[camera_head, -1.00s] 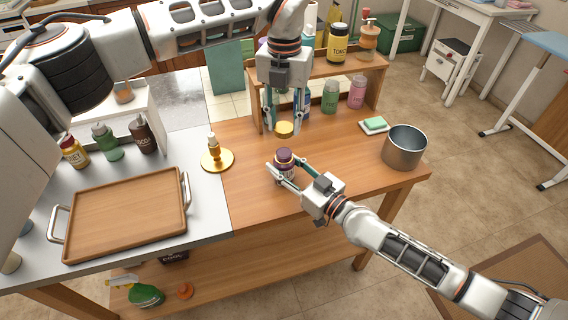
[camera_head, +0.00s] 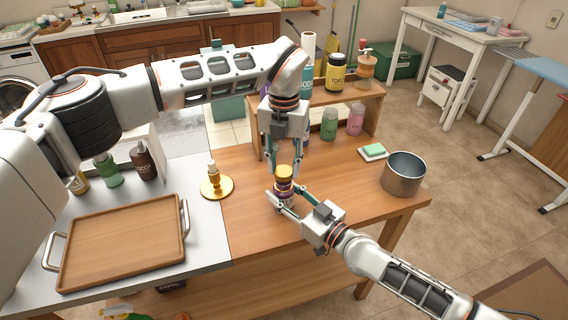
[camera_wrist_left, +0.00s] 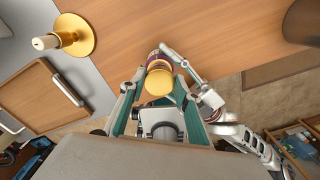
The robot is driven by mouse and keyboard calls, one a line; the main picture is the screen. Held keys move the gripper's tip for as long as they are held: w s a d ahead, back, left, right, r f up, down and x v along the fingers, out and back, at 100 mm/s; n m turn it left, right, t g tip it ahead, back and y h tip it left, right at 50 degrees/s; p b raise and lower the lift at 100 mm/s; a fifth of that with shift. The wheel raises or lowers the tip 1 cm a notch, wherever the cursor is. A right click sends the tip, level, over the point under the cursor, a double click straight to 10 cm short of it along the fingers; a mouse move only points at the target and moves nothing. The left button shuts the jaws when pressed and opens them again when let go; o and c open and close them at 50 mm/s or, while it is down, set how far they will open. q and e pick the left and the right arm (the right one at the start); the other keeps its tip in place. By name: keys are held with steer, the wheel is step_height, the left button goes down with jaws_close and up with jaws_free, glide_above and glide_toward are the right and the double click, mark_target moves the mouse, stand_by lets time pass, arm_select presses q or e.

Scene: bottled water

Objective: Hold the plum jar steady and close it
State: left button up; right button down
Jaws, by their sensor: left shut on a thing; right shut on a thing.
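The plum jar (camera_head: 286,195) stands upright on the wooden table, with a dark purple body. My right gripper (camera_head: 278,197) is shut around its body from the front right. My left gripper (camera_head: 284,173) points down from above, shut on the gold lid (camera_head: 284,172). The lid is directly over the jar's mouth, at or very near the rim; I cannot tell whether it is seated. In the left wrist view, the lid (camera_wrist_left: 158,83) hides most of the jar (camera_wrist_left: 159,58), and a finger of my right gripper shows beside it.
A gold candle holder (camera_head: 216,186) stands to the left, with a wooden tray (camera_head: 124,238) beyond it on the grey counter. A metal pot (camera_head: 403,175) and a green sponge on a dish (camera_head: 373,151) are to the right. A shelf with bottles (camera_head: 372,98) stands behind.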

mark_target(284, 194)
arm_select(q)
steer(key=shift+f, duration=0.8)
steer(key=shift+f, duration=0.6)
